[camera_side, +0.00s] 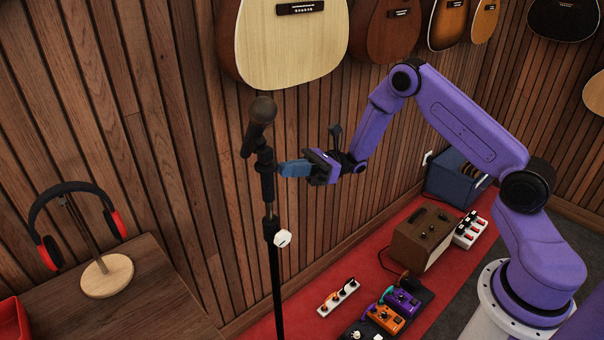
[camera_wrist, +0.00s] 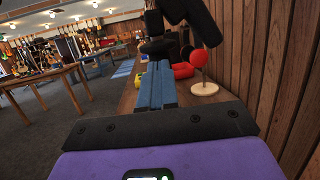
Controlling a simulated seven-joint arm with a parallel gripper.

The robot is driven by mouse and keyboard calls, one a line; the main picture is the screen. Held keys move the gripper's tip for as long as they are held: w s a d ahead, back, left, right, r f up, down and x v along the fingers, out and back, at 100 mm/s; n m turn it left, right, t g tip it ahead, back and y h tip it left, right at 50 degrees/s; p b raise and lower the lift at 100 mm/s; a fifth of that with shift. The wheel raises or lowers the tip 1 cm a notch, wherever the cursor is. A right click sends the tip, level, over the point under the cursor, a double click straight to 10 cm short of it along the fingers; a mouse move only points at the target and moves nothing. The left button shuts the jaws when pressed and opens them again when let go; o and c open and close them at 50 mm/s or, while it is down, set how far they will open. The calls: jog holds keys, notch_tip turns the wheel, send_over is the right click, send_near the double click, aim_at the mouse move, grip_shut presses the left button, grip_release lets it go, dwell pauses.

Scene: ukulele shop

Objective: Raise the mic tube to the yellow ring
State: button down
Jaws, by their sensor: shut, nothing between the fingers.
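A black mic stand rises through the middle of the side view, with a tilted microphone (camera_side: 262,110) at its top. Its upper mic tube (camera_side: 266,182) is black, with a short pale stretch just above the collar. The collar has a white knob (camera_side: 282,238), and the lower pole runs down out of view. No yellow ring can be made out on the stand. My gripper (camera_side: 284,170) has blue fingers, shut and empty, with tips close to the tube's right side; I cannot tell whether they touch. In the wrist view the shut fingers (camera_wrist: 157,85) point toward dark stand parts (camera_wrist: 188,20).
Guitars (camera_side: 290,45) hang on the slatted wall behind. A wooden table with headphones on a stand (camera_side: 107,275) is at left. Pedals (camera_side: 400,300) and a brown amplifier (camera_side: 423,238) are on the red floor mat at right. Air around my gripper's right side is open.

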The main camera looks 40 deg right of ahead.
jog(key=shift+a+r, duration=0.25)
jog(key=shift+r, duration=0.25)
notch_tip(320, 180, up, 16)
jog(key=shift+a, duration=0.15)
dwell(0.5)
jog(key=shift+f, duration=0.1)
